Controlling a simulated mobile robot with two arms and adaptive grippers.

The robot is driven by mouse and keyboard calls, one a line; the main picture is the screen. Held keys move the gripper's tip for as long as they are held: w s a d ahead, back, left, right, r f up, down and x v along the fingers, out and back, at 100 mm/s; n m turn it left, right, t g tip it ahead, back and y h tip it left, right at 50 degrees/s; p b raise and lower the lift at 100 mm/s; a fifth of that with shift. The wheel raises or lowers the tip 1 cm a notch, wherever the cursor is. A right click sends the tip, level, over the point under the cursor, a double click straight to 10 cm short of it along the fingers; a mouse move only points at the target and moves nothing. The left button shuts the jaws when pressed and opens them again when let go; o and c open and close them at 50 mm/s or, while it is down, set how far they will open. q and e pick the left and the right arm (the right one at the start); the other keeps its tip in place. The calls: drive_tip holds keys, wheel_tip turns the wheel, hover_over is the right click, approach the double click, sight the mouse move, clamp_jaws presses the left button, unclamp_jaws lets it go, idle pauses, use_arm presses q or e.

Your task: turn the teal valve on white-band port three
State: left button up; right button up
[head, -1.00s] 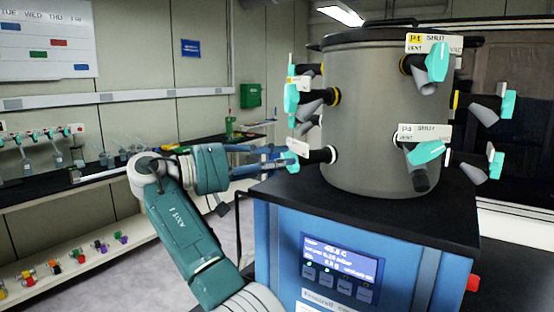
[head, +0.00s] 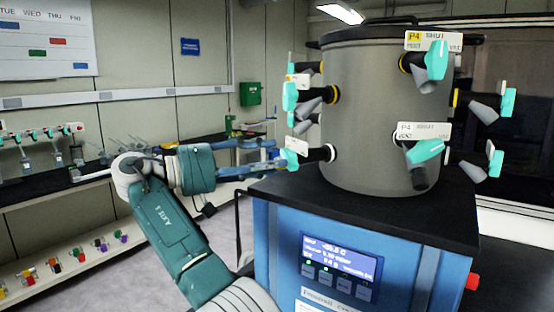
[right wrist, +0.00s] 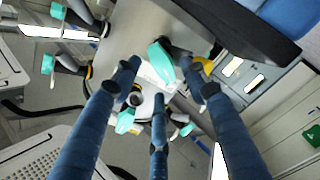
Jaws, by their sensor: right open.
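A grey drum (head: 375,120) carries ports with teal valves. At its lower left a white-band port (head: 331,153) has a teal valve (head: 290,160) and a white tag (head: 298,146) too small to read. My right gripper (head: 280,155) is open, its blue fingers pointing right with the tips close to this valve; contact cannot be told. In the right wrist view three spread fingers of my right gripper (right wrist: 160,80) reach toward the drum, with a teal handle (right wrist: 161,56) just beyond the tips. My left gripper is not in view.
A lower front white-band port has a teal valve (head: 424,151) and a tag (head: 424,131) reading P4. Yellow-band ports with teal valves (head: 437,60) sit above. The drum stands on a blue cabinet (head: 355,230) with a screen. A bench (head: 60,187) runs along the left wall.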

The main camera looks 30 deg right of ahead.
drive_tip(key=a, duration=0.4)
drive_tip(key=shift+w+a, duration=0.3)
drive_tip(key=shift+a, duration=0.1)
